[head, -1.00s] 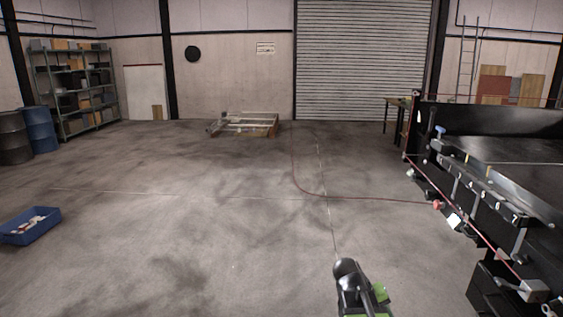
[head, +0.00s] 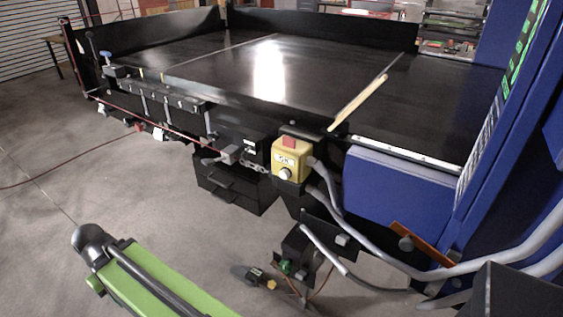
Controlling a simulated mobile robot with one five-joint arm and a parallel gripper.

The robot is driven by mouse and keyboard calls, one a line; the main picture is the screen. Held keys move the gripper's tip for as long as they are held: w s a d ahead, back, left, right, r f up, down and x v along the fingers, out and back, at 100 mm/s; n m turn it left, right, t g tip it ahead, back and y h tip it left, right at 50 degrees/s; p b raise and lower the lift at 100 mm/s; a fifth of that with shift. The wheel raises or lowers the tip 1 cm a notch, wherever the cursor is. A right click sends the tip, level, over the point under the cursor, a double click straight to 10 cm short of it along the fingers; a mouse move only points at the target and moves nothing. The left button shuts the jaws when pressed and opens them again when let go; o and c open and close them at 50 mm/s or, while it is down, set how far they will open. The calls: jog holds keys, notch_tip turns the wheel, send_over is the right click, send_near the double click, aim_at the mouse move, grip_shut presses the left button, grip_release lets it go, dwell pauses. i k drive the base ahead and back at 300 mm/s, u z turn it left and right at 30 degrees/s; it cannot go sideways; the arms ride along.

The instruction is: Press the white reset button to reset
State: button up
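A yellow control box (head: 291,160) is mounted on the near side of the black conveyor, right of centre in the head view. A round white button (head: 285,174) sits low on its front face. A red part (head: 289,142) is at the top of the box. My green and black arm (head: 150,281) shows at the lower left, apart from the box. I do not see my gripper's fingertips, so its opening does not show.
The conveyor (head: 215,60) spans the upper view, with a blue machine housing (head: 400,192) at right. Grey hoses (head: 385,262) run below the box. A black bracket with a green knob (head: 286,266) stands low in front. Bare floor (head: 110,200) lies left.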

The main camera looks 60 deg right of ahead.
aim_at(284, 174)
jog(key=z, duration=1.1)
jog(key=k, duration=1.7)
jog(key=z, duration=0.35)
jog(key=i, duration=1)
jog(key=z, duration=0.1)
